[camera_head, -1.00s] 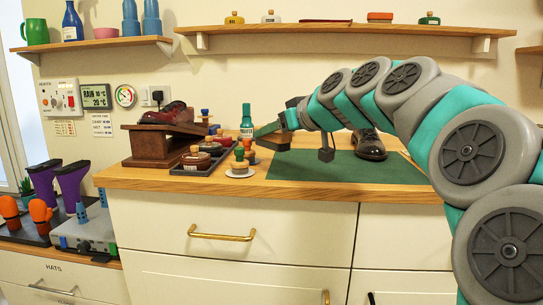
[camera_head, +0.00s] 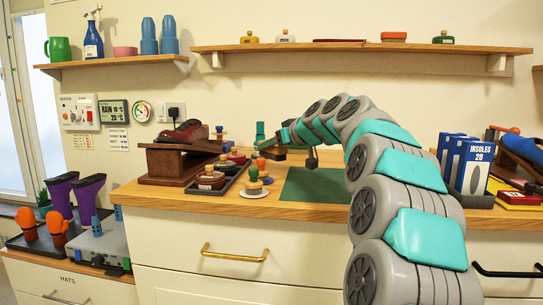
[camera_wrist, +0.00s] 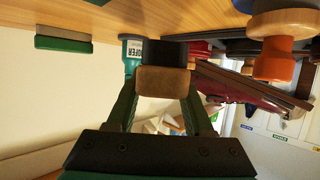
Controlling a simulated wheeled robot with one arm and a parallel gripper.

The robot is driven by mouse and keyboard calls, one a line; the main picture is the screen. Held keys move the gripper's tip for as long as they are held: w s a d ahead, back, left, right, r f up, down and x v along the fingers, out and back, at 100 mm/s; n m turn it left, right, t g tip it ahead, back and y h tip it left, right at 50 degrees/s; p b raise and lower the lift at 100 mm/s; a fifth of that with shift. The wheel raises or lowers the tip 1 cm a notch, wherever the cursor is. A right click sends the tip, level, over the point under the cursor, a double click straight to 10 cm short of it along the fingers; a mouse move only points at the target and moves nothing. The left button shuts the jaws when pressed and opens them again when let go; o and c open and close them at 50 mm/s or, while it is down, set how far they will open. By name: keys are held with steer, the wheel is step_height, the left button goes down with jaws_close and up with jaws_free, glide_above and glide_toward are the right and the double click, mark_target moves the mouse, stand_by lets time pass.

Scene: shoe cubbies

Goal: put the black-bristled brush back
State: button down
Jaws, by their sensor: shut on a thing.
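My gripper (camera_wrist: 160,100) is shut on a brush with a brown wooden body (camera_wrist: 163,82) and black bristles (camera_wrist: 165,51), in the middle of the wrist view. The green fingers stand on either side of its body. In the head view my gripper (camera_head: 279,141) is low over the back of the counter, by the green bottle (camera_head: 260,132). The brush is too small there to make out clearly. A dark tray (camera_head: 228,184) with several round-knobbed tins and brushes lies to the left of my gripper. A green mat (camera_head: 312,187) lies to the right, partly behind my arm.
A red-brown shoe (camera_head: 183,132) rests on a wooden stand (camera_head: 172,165) left of the tray. Insole boxes (camera_head: 472,167) stand at right. A wall shelf (camera_head: 360,49) holds several tins.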

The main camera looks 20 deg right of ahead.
mark_target(272, 156)
steer(key=shift+w+f, duration=0.15)
steer(key=shift+w, duration=0.2)
steer(key=shift+f, duration=1.65)
steer(key=shift+f, duration=0.2)
steer(key=shift+c, duration=1.4)
jaws_free()
steer(key=shift+r, duration=0.1)
steer(key=shift+r, duration=0.2)
steer(key=b+v, duration=0.1)
steer(key=v, duration=1.1)
